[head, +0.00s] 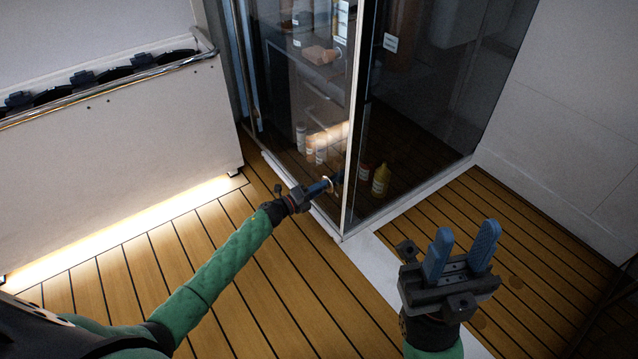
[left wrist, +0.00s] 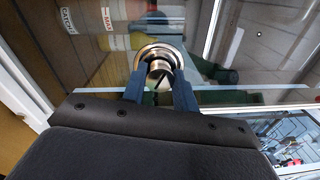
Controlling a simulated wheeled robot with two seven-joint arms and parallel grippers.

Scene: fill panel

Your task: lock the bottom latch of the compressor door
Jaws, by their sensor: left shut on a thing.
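The compressor door is a glass door with a white frame (head: 354,130) at the corner of a glass enclosure. The bottom latch is a round metallic knob low on the glass, seen in the left wrist view (left wrist: 158,64) with a dark slot line on its face. In the head view the latch (head: 328,182) is mostly covered by my gripper. My left gripper (head: 322,187) is shut on the latch, with its blue fingers (left wrist: 160,92) on either side of the knob. My right gripper (head: 464,252) is open and empty above the floor to the right.
Behind the glass stand several bottles, among them a yellow one (head: 380,180). A white cabinet with a metal rail (head: 110,90) stands at the left. A white wall (head: 570,130) is at the right. The wooden floor (head: 270,300) in front is clear.

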